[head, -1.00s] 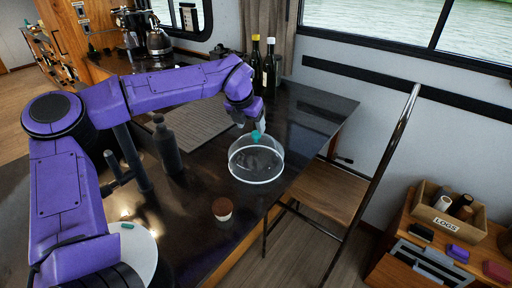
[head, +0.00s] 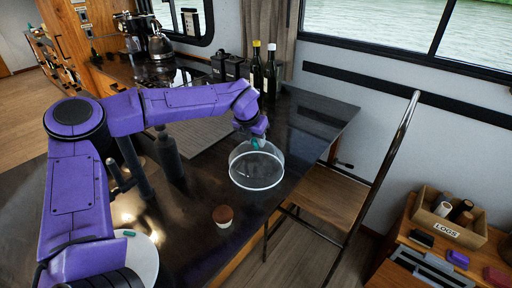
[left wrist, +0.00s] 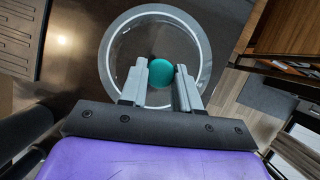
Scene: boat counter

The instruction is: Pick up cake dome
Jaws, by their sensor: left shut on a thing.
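The clear cake dome (head: 257,168) has a teal knob on top and a pale rim. In the head view it is near the right edge of the dark counter. My left gripper (head: 256,142) is above the dome, shut on its teal knob. In the left wrist view the two fingers (left wrist: 161,84) stand on either side of the knob, with the round dome (left wrist: 118,50) below. I cannot tell for sure whether the rim touches the counter. My right gripper is not in view.
A small brown-topped cake (head: 223,216) stands on the counter in front of the dome. A dark bottle (head: 168,155) stands to its left and a white plate (head: 143,258) lies at lower left. Two wine bottles (head: 269,75) stand behind. A folding chair (head: 335,190) is at the right.

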